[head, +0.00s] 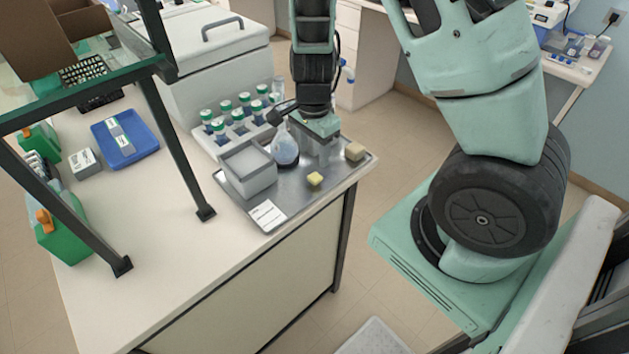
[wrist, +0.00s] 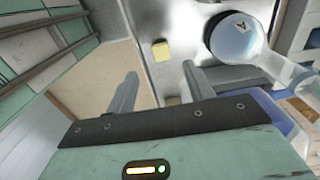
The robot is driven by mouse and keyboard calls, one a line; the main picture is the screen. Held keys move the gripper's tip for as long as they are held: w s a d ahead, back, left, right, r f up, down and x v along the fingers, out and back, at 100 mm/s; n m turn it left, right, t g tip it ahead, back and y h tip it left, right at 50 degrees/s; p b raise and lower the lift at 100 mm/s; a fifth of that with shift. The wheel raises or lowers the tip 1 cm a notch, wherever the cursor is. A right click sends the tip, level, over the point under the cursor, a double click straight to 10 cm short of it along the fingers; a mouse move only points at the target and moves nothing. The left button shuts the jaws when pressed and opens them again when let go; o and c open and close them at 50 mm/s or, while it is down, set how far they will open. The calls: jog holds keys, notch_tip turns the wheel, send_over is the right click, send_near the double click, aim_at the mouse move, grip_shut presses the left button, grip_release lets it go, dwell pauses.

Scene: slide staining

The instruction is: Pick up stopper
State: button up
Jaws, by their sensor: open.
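My gripper (head: 322,152) is open above the metal tray (head: 290,212) at the bench corner. In the wrist view its two fingers (wrist: 161,92) stand apart. No piece clearly labelled as a stopper shows. A small yellow block (head: 315,179) lies on the tray in front of the gripper, and a tan block (head: 355,151) lies right of it near the tray edge. Neither is held.
A round flask (head: 285,150) stands close left of the gripper; its label A shows in the wrist view (wrist: 235,40). A grey box (head: 248,172) and a white card (head: 267,214) are on the tray. A rack of capped bottles (head: 230,140) stands behind. Shelf posts (head: 180,150) rise left.

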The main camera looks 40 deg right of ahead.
aim_at(315, 176)
notch_tip(315, 176, down, 3)
jog(key=shift+f, duration=0.1)
jog(key=shift+w+d+f, duration=0.1)
jog(key=shift+d+f, duration=0.05)
jog(key=shift+f, duration=1.15)
jog(key=shift+d+f, duration=0.1)
jog(key=shift+f, duration=1.2)
jog(key=c, duration=1)
